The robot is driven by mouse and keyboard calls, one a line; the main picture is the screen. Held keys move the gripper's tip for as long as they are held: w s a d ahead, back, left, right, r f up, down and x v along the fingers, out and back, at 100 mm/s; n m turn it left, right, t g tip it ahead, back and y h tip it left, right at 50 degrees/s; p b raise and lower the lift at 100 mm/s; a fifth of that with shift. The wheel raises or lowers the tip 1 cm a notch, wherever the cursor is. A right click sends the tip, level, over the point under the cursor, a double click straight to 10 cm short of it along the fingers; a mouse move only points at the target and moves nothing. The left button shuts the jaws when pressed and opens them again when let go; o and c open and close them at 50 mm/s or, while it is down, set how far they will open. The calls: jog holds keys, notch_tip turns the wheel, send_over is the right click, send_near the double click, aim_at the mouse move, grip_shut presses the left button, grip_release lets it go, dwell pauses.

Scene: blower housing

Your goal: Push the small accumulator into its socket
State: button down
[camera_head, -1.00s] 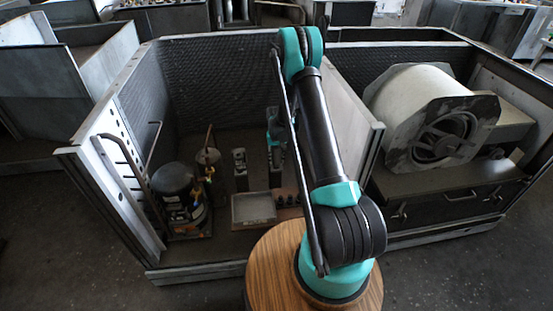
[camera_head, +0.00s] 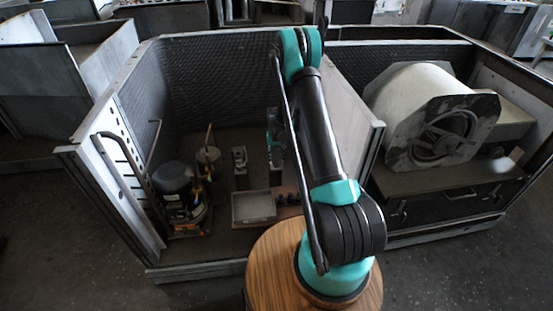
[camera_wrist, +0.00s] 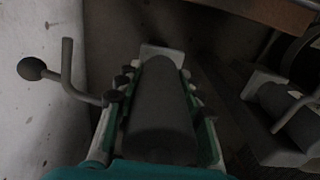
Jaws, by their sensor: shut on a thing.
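The small accumulator appears to be the dark cylinder (camera_wrist: 160,110) in the middle of the wrist view. My gripper (camera_wrist: 157,78) has its teal-and-grey fingers shut along both sides of it. A pale plate (camera_wrist: 162,54) shows at the cylinder's far end; I cannot tell whether they touch. In the head view my gripper (camera_head: 274,150) points down inside the open housing, partly behind my arm. No socket can be made out clearly; the area around the cylinder's far end is dark.
A bent pipe with a ball end (camera_wrist: 60,72) stands close left of my gripper in the wrist view, by a pale wall. A black compressor (camera_head: 180,195), a dark upright part (camera_head: 239,168) and a grey tray (camera_head: 254,207) are nearby. The blower drum (camera_head: 425,115) is right.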

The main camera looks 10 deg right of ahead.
aim_at(277, 147)
dwell(0.4)
jog(key=c, duration=0.9)
grip_release()
jog(key=shift+o, duration=0.2)
jog(key=o, duration=0.4)
jog(key=shift+o, duration=0.2)
jog(key=shift+r, duration=3.5)
